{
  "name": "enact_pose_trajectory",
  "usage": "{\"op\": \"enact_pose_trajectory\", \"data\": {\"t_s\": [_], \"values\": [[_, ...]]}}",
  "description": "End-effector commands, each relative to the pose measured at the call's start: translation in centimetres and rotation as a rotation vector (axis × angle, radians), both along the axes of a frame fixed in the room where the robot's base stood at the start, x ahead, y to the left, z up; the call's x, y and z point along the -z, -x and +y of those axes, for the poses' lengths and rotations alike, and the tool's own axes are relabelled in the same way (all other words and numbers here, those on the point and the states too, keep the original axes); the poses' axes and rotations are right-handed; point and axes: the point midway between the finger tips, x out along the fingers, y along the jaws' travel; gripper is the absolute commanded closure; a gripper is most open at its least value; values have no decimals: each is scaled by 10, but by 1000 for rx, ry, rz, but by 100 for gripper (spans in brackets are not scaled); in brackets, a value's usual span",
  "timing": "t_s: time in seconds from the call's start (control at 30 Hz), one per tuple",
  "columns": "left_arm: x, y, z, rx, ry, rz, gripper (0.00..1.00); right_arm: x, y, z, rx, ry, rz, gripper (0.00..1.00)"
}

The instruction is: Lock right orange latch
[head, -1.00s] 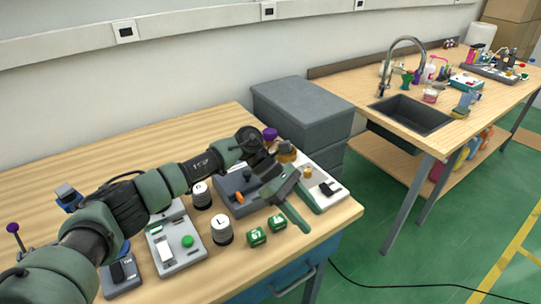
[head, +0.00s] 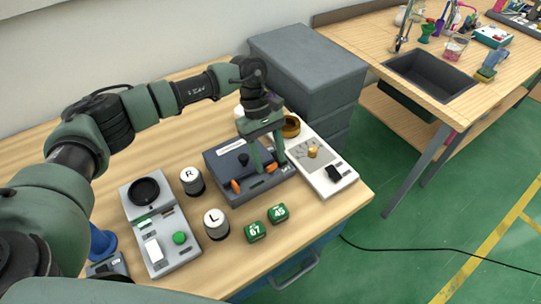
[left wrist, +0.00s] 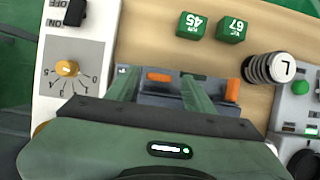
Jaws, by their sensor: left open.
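A dark grey device (head: 222,165) stands on the wooden table, with an orange latch at each end of its front. The right orange latch (head: 271,168) is partly hidden by my gripper in the head view. In the left wrist view the right orange latch (left wrist: 158,77) lies lengthwise between my fingers, with a gap on each side. The left orange latch (head: 236,186) also shows in the left wrist view (left wrist: 232,90), standing crosswise outside the fingers. My left gripper (head: 269,168) points down over the device's right end, open and empty. My right gripper is not in view.
A white dial device (head: 325,172) stands close on the right. Green blocks 67 (head: 255,232) and 45 (head: 278,213) and weights L (head: 216,224) and R (head: 192,181) stand nearby. A grey scale (head: 158,228) is at left. The table's front edge is close.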

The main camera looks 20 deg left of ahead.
Motion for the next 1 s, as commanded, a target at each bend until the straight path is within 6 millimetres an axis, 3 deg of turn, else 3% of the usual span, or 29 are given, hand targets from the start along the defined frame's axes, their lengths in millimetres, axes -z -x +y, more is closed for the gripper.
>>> {"op": "enact_pose_trajectory", "data": {"t_s": [0.2, 0.4, 0.6, 0.77, 1.0], "values": [[11, 3, -4, 0, 1, -1, 47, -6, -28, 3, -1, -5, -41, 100], [11, 3, -4, -1, 0, 0, 47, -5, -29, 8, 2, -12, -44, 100], [11, 3, -4, -2, 1, -1, 100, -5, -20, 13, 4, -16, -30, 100], [13, 3, -3, -22, 0, -1, 100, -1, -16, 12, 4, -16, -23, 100], [15, 4, -2, -243, 2, -4, 100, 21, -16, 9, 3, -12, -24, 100]]}}
